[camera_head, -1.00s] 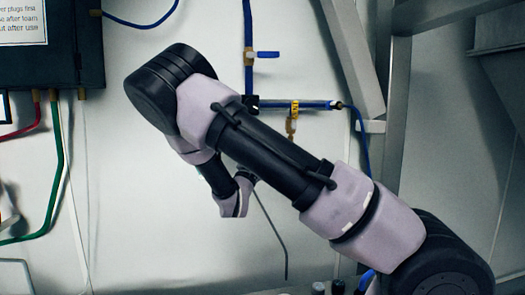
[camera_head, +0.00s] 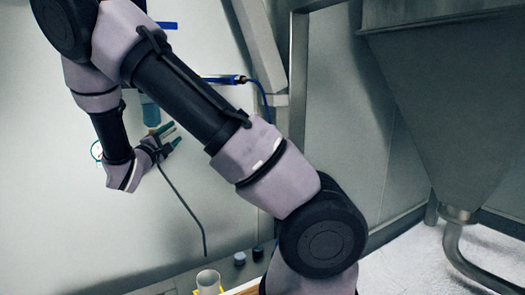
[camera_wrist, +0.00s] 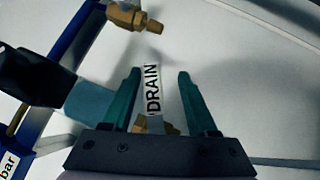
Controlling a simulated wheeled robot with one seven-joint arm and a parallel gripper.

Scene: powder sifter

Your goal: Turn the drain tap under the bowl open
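My gripper (camera_wrist: 159,72) is open, its two teal fingers apart. A white tag reading DRAIN (camera_wrist: 153,90) shows between the fingers in the wrist view. A brass piece (camera_wrist: 158,128), probably the drain tap, shows below the tag near the gripper's base; part of it is hidden, and I cannot tell its handle position or any contact. The teal bowl (camera_wrist: 90,106) lies just left of the left finger, under a black head (camera_wrist: 35,78). In the head view my gripper (camera_head: 174,134) is just below and right of the bowl (camera_head: 150,112).
A blue pipe (camera_wrist: 62,48) runs along the left in the wrist view, with a brass fitting (camera_wrist: 133,20) at the top. In the head view a steel frame post (camera_head: 299,80) and a large hopper (camera_head: 450,110) stand right. A white cup (camera_head: 208,282) is low at the front.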

